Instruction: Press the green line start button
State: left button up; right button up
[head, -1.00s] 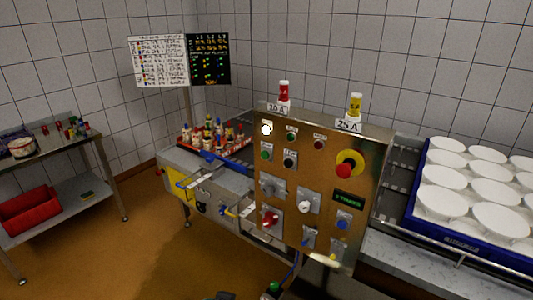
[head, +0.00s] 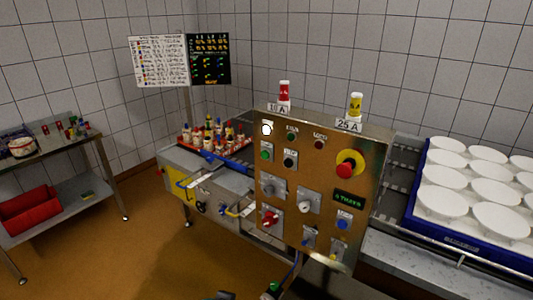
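A metal control panel (head: 327,165) stands in the middle of the head view, facing me. A green button (head: 265,155) sits at its upper left, below a bright white lamp (head: 266,129) and beside a black button (head: 290,162). A smaller green lamp or button (head: 291,137) is above the black one. The labels are too small to read. Nothing covers the green button. I cannot make out either gripper in the view. A dark shape at the bottom edge is cut off and unclear.
A red mushroom button on a yellow ring (head: 348,164) is at the panel's upper right. Below are several knobs and a blue button (head: 342,224). A blue crate (head: 461,243) of white moulds stands right. A shelf table with a red bin (head: 30,209) stands left. Open floor lies between.

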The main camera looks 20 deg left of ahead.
dwell(0.4)
pick_arm(q)
grip_shut()
dwell(1.2)
